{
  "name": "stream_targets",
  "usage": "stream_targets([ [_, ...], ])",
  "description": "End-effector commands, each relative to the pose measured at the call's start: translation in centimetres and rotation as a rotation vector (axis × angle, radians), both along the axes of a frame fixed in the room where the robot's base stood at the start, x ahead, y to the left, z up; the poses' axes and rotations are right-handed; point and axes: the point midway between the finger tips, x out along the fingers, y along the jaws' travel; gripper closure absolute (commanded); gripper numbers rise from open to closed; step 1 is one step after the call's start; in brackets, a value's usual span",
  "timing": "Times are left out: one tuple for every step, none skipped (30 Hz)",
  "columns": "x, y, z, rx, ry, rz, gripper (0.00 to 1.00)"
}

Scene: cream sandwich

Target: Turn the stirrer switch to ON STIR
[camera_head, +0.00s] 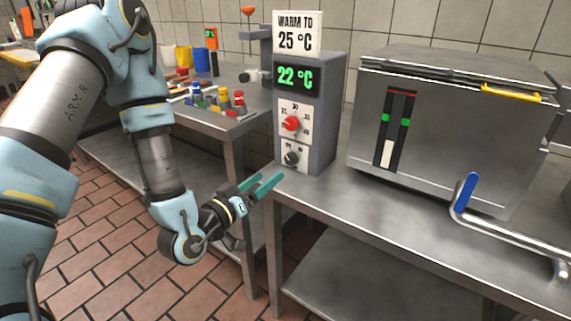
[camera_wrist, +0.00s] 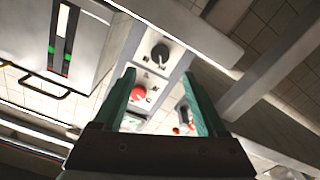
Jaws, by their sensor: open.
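The stirrer switch is a dark knob (camera_head: 291,158) on a white plate low on the front of a grey control unit (camera_head: 322,130). Its label is too small to read fully. The dark knob also shows in the wrist view (camera_wrist: 160,52), beyond and between the fingers. My gripper (camera_head: 268,186) has teal fingers, open and empty, in front of and a little below and left of the knob, apart from it. In the wrist view my gripper (camera_wrist: 158,90) spans the picture's middle. A red knob (camera_head: 291,123) sits above the dark knob and shows in the wrist view (camera_wrist: 138,93).
The unit's display (camera_head: 296,77) reads 22 °C, under a sign (camera_head: 297,33) saying WARM TO 25 °C. A steel box (camera_head: 450,130) with a yellow handle stands right. The table edge (camera_head: 310,204) is close to my gripper.

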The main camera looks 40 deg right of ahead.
Motion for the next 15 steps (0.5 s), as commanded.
stream_targets([
  [0.2, -0.9, 0.3, -0.003, -0.002, -0.002, 0.26],
  [0.3, -1.5, 0.3, -0.003, -0.002, -0.002, 0.26],
  [0.5, -2.2, 0.3, -0.002, -0.002, -0.002, 0.26],
  [0.7, -2.8, 0.4, -0.004, -0.002, -0.002, 0.26],
  [0.8, -3.4, 0.3, -0.003, -0.002, -0.002, 0.26],
  [1.0, -4.1, 0.4, -0.003, -0.002, -0.001, 0.26],
  [1.1, -4.6, 0.3, -0.003, -0.002, -0.002, 0.26],
  [1.3, -5.1, 0.3, -0.002, -0.002, -0.002, 0.26],
  [1.5, -5.8, 0.3, -0.002, -0.002, -0.001, 0.26],
  [1.6, -6.2, 0.3, -0.002, -0.002, 0.0, 0.26],
  [1.7, -6.6, 0.2, -0.001, -0.001, 0.0, 0.26],
  [1.9, -7.1, 0.2, -0.001, -0.001, -0.001, 0.26],
  [1.9, -7.4, 0.2, 0.0, -0.001, -0.001, 0.26],
  [2.0, -7.7, 0.1, 0.001, -0.001, -0.001, 0.26],
  [2.1, -8.0, 0.1, 0.0, 0.0, -0.001, 0.26],
])
